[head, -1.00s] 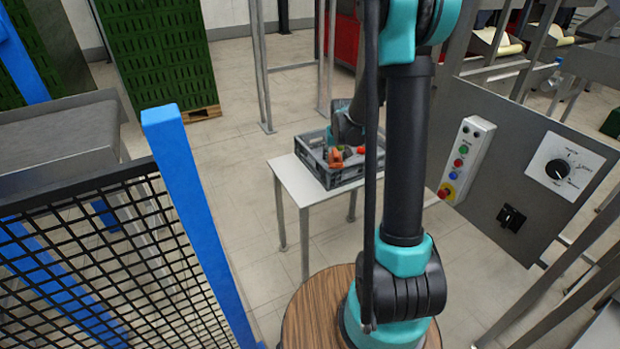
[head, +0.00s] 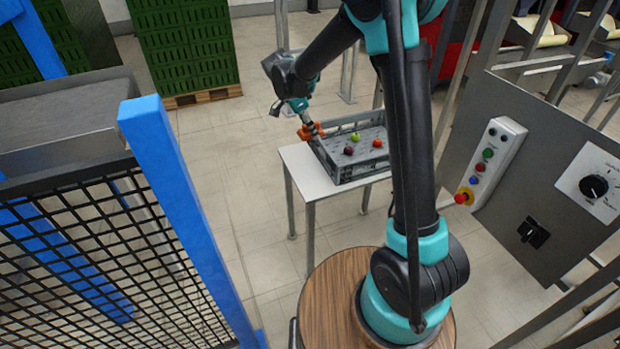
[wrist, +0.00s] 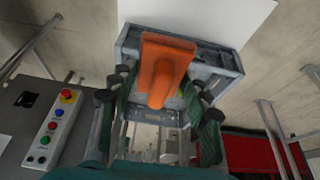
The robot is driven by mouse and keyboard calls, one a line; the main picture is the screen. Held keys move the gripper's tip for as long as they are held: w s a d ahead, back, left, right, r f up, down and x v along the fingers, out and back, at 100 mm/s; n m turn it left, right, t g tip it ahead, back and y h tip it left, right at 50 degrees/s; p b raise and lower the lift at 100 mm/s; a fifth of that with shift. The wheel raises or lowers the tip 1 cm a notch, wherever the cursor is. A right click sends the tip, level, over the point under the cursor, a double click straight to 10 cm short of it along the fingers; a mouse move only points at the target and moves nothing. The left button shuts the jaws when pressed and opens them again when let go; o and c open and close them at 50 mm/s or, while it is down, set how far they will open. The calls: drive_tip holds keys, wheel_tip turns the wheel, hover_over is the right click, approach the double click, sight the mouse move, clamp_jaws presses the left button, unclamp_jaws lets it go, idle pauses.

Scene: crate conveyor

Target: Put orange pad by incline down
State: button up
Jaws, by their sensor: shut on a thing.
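The orange pad (head: 310,131) is at the left side of the grey crate (head: 345,178) in the head view. In the wrist view the orange pad (wrist: 168,52) is a flat piece with a rounded part toward the camera, in front of the crate. My gripper (head: 305,117) reaches down from above and is shut on the pad. Its dark fingers sit on both sides of the pad in the wrist view (wrist: 160,88). Whether the pad touches the crate wall I cannot tell. I cannot say for sure which surface is the incline.
The crate stands on a white table (head: 308,175) and holds a green (head: 355,137), a red (head: 377,143) and a dark purple (head: 348,151) round thing. A blue post (head: 165,180) with black mesh stands at left, and a control panel (head: 550,185) at right. Floor left of the table is clear.

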sight(313, 177)
wheel_tip(313, 177, down, 20)
drive_tip(key=shift+a+r, duration=0.1)
drive_tip(key=shift+a, duration=0.05)
idle(0.4)
drive_tip(key=o, duration=1.2)
